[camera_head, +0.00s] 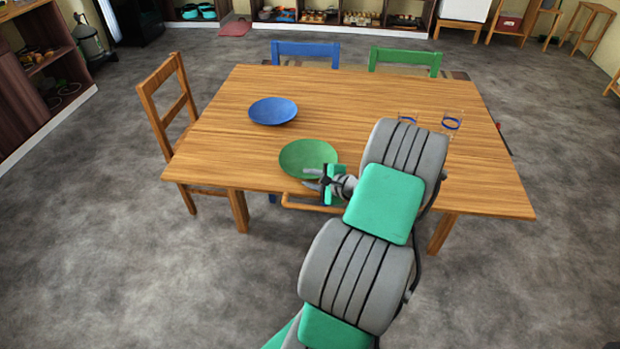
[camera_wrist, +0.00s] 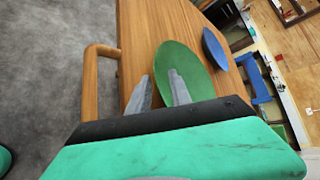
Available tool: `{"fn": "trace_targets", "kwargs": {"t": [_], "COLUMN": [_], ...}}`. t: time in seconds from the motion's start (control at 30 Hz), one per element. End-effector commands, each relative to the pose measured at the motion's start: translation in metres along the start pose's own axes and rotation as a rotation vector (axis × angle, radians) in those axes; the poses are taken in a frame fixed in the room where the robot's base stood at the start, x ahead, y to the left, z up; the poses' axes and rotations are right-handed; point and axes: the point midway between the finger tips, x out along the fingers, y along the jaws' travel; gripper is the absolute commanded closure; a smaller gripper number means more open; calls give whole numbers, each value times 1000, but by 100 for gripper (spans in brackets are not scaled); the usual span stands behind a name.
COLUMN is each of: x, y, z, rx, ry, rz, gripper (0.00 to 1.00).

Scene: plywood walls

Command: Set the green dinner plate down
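The green dinner plate (camera_head: 308,156) appears to lie on the wooden table (camera_head: 225,150), close to its front edge. My gripper (camera_head: 309,178) is at the plate's near rim, with its fingers spread apart. In the wrist view the green plate (camera_wrist: 194,65) shows beyond the fingers; one finger overlaps its face and the other is outside its rim. A clear gap separates the fingers (camera_wrist: 159,75), and neither clearly presses on the rim. Any slight contact with the rim is too small to tell.
A blue plate (camera_head: 273,111) lies farther back on the table. Two glasses (camera_head: 452,122) stand at the right, partly behind my arm. A wooden chair (camera_head: 165,100) is at the left; blue (camera_head: 305,49) and green (camera_head: 405,58) chairs are behind. The table's left part is clear.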

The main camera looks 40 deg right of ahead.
Motion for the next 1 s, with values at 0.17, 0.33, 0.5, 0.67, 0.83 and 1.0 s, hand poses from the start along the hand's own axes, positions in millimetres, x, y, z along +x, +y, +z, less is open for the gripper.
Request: {"fn": "trace_targets", "kwargs": {"t": [0.17,0.33,0.5,0.67,0.83,1.0], "x": [-2,-28,-73,-106,-120,-103], "y": [0,-2,-2,-1,0,4], "z": [0,-1,-2,-1,0,27], "rx": [0,1,2,2,0,-114], "ry": [1,4,6,3,0,-30], "rz": [-1,-3,-4,-3,0,90], "gripper": [75,75,75,75,75,75]}}
